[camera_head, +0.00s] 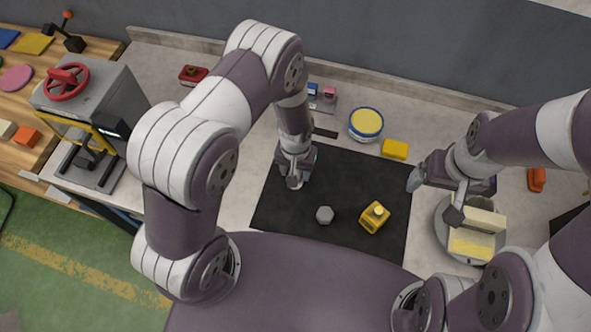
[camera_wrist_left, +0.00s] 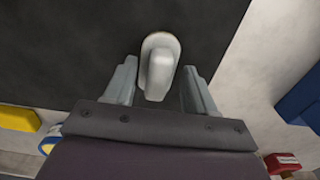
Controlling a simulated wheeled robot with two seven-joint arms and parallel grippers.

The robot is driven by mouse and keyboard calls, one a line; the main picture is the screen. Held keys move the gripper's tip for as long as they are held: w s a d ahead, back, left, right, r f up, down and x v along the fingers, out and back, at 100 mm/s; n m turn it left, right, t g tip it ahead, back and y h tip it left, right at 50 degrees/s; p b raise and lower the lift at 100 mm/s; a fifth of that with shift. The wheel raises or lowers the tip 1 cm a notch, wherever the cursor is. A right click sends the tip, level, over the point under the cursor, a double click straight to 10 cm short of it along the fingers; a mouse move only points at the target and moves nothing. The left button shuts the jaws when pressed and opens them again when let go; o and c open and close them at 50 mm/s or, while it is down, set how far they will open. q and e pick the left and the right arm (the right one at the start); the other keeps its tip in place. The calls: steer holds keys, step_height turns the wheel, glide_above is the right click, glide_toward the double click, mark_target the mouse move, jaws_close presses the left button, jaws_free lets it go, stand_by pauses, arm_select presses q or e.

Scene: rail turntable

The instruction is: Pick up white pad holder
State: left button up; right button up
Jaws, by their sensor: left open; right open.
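The white pad holder (camera_wrist_left: 160,68) is a pale rounded piece with a raised grip, on the black mat (camera_head: 265,205). In the left wrist view it stands between the two fingers of my left gripper (camera_wrist_left: 161,80), with a gap on each side. In the head view my left gripper (camera_head: 293,180) points down at the mat's left part and hides most of the holder. My left gripper is open. My right gripper (camera_head: 436,197) is open, beside the round grey turntable (camera_head: 443,238) to the mat's right.
Pale yellow blocks (camera_head: 472,243) sit on the turntable. Behind the mat are a yellow-lidded tin (camera_head: 366,124) and a yellow block (camera_head: 395,149). A grey press (camera_head: 95,110) stands at the left.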

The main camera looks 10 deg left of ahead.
arm_select(q)
steer(key=shift+w+d+f, duration=0.2)
steer(key=shift+d, duration=0.05)
steer(key=shift+s+a, duration=0.15)
steer(key=shift+a, duration=0.1)
steer(key=c, duration=0.7)
steer(key=shift+c, duration=0.7)
steer(key=shift+d+r, duration=0.1)
steer(key=shift+d, duration=0.05)
steer(key=r+b, duration=0.1)
steer(key=r, duration=0.1)
steer(key=d+r+b, duration=0.1)
steer(key=r, duration=0.1)
steer(key=shift+r, duration=0.2)
steer(key=d+r+b, duration=0.3)
steer(key=d+r, duration=0.3)
steer(key=d, duration=0.4)
steer(key=shift+w+d+r, duration=0.3)
steer(key=shift+w, duration=0.05)
steer(key=shift+o, duration=1.1)
